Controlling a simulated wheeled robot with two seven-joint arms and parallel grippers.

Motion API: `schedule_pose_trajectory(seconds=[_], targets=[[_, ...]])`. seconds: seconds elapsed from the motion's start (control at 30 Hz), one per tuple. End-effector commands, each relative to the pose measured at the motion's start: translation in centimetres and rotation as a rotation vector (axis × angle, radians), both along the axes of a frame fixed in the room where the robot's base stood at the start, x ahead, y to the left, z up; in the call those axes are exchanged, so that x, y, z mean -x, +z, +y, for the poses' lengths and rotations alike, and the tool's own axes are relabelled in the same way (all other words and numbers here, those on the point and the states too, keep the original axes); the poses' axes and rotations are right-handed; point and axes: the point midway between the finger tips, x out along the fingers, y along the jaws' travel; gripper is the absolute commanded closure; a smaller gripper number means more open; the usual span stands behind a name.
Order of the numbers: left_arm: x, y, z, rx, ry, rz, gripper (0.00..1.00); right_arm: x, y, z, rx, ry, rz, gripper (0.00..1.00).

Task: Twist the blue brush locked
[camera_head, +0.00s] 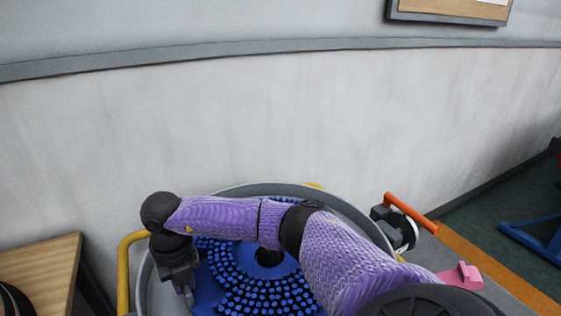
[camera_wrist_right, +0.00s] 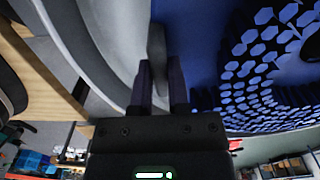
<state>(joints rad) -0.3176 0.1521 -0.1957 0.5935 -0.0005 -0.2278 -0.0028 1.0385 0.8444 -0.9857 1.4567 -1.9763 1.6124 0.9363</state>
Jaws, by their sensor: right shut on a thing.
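The blue brush (camera_head: 232,284), a disc covered with bristle tufts, lies bristles up inside a round grey tank (camera_head: 153,291). My purple right arm crosses over it and hides part of it. My right gripper (camera_head: 187,293) points down at the brush's left edge. In the right wrist view the brush (camera_wrist_right: 205,45) shows its smooth blue rim and tufts. There the gripper fingers (camera_wrist_right: 160,82) are shut on a narrow grey piece at the brush's edge, apparently a tab of the brush. Whether the brush is locked cannot be told. My left gripper is not in view.
A yellow rail (camera_head: 124,270) curves along the tank's left side, close to a wooden table (camera_head: 45,268). An orange bar (camera_head: 410,212) stands at the tank's right, with a pink piece (camera_head: 462,276) below it. A pale wall (camera_head: 250,120) is behind.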

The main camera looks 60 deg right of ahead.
Motion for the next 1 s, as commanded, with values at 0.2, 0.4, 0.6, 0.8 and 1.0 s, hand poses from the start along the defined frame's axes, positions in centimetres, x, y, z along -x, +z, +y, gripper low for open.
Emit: schedule_pose_trajectory(seconds=[0.2,0.4,0.6,0.8,1.0], targets=[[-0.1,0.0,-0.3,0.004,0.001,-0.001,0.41,0.0,0.1,-0.1,0.004,-0.001,0.0,1.0],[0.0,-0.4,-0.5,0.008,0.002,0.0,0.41,-0.6,-0.1,-0.4,0.001,-0.036,0.0,1.0],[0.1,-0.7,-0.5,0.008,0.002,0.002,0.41,-1.3,0.0,-0.8,0.0,-0.08,-0.001,1.0],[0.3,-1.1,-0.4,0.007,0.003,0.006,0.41,-2.0,-0.1,-1.1,0.0,-0.124,-0.001,1.0],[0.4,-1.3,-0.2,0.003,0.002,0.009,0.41,-2.4,0.0,-1.4,0.0,-0.156,0.0,1.0]])
